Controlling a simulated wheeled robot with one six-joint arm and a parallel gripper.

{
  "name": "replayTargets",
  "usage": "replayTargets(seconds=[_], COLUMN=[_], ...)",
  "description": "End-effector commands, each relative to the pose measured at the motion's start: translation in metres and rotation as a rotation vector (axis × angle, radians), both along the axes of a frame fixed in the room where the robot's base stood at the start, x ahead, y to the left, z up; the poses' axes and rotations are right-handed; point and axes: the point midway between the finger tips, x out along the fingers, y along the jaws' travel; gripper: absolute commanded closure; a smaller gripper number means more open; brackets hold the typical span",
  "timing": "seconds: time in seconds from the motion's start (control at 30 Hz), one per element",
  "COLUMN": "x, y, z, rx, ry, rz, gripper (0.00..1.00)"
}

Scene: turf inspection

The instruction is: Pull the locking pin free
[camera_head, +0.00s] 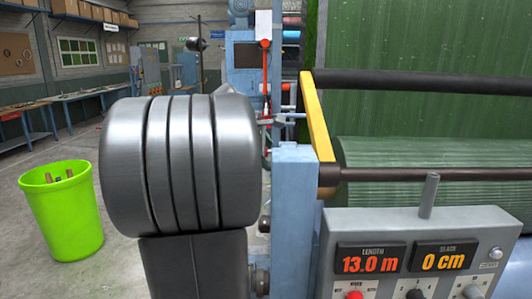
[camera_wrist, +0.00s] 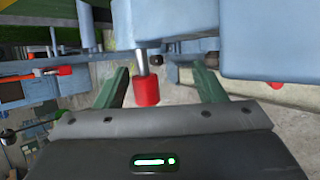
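A red knob (camera_wrist: 146,92) on a short silver shaft (camera_wrist: 141,62) sticks out of a pale blue machine part in the wrist view; I take it to be the locking pin. My gripper (camera_wrist: 162,74) is open, with its two green fingers on either side of the knob. The knob is nearer the left finger, and gaps show on both sides. Whether it lies fully at fingertip depth I cannot tell. In the head view my large grey arm link covers the middle left, and neither my gripper nor the pin can be made out.
A blue frame post (camera_head: 294,220) with a yellow bar (camera_head: 317,115) stands beside my arm. A control console (camera_head: 415,250) reads 13.0 m and 0 cm. Green turf (camera_head: 420,155) fills the right. A lime bin (camera_head: 62,215) stands left on open floor.

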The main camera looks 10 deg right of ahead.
Motion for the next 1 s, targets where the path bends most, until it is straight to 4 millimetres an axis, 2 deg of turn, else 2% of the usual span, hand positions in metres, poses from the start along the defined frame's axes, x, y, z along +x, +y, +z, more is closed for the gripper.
replayTargets(seconds=[0.03, 0.2, 0.23, 0.93, 0.97, 1.0], x=[-0.0013, -0.002, -0.0021, -0.001, -0.0009, -0.001], y=[-0.0007, -0.0007, -0.0005, 0.0002, 0.0003, 0.0002], z=[-0.0046, -0.0064, -0.0067, -0.0097, -0.0098, -0.0098], rx=[0.002, 0.004, 0.005, 0.007, 0.006, 0.005], ry=[0.01, 0.016, 0.015, 0.02, 0.02, 0.02], rz=[-0.004, -0.006, -0.006, -0.004, -0.003, -0.004], gripper=[0.5, 0.81, 0.82, 0.82, 0.52, 0.46])
